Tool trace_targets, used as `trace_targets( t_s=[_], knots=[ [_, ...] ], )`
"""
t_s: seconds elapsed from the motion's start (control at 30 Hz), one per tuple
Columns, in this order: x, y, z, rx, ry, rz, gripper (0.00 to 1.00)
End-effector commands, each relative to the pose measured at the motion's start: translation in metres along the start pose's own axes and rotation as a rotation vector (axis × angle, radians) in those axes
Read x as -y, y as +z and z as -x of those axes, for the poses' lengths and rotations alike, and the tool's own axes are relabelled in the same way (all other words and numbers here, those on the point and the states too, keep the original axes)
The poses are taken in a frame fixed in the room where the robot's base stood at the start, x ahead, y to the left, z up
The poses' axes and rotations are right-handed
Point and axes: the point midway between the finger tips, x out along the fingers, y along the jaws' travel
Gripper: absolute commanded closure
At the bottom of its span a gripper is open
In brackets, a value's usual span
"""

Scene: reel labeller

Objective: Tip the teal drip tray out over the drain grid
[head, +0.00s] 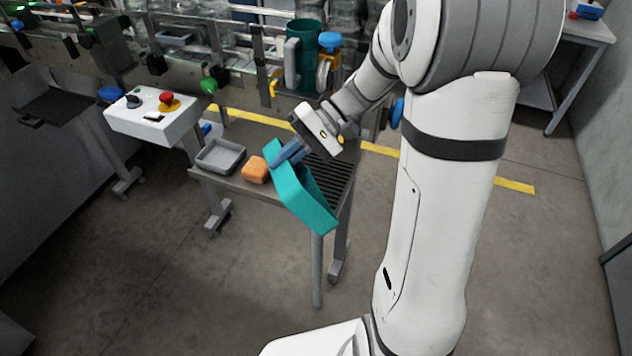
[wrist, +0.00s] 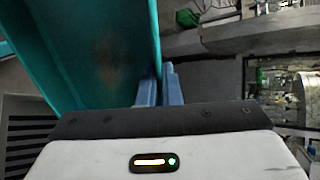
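The teal drip tray (head: 302,194) is held up in the air, steeply tilted, above the front part of the small side table. My gripper (head: 287,154) is shut on the tray's wall near its upper left end. In the wrist view the blue fingers (wrist: 159,88) pinch the wall of the teal tray (wrist: 100,50), with a brownish smear on its inner surface. The dark slatted drain grid (head: 330,178) lies in the right part of the table, partly hidden behind the tray and my gripper. I cannot tell whether liquid is in the tray.
An orange sponge-like block (head: 255,170) and a grey shallow tray (head: 220,156) stand on the table (head: 228,184) left of the teal tray. A white control box (head: 152,116) with a red button stands further left. A teal cylinder (head: 304,52) is on the machine behind.

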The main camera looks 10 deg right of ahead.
Motion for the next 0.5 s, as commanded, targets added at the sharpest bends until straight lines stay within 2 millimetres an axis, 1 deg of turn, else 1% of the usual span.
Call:
trace_targets(
  t_s=[0.3,0.4,0.5],
  knots=[
    [0.000,0.000,0.001,0.003,-0.007,0.001,1.00],
    [-0.004,-0.002,0.010,0.022,-0.070,-0.003,1.00],
    [-0.004,-0.002,0.017,0.040,-0.115,-0.001,1.00]
  ],
)
